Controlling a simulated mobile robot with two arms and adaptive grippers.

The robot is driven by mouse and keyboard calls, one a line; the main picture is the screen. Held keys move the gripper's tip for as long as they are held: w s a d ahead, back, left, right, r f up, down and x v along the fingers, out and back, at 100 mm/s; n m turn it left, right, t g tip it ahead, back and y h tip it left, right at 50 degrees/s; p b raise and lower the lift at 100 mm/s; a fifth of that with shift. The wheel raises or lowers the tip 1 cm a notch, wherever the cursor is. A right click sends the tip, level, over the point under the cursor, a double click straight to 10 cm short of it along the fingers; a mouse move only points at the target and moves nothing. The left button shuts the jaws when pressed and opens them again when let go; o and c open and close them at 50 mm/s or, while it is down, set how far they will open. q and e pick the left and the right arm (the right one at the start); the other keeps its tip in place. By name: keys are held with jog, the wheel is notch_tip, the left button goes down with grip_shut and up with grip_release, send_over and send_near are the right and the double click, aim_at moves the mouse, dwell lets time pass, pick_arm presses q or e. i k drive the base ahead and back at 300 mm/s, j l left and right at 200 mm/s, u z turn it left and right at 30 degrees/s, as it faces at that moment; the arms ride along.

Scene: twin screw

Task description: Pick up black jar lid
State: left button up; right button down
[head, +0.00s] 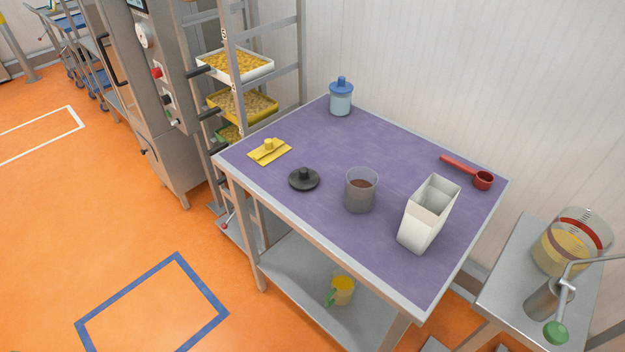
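A blue-lidded jar (341,97) stands at the back corner. A white square container (428,213) and a red scoop (469,173) are on the right. The table's middle back is clear. A tray rack (236,65) adjoins the left.

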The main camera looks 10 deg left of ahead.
aim_at(303, 178)
jog(key=j+z, duration=0.5)
jog(key=k+j+z, duration=0.2)
jog(key=j+z, duration=0.25)
jog(key=l, duration=0.1)
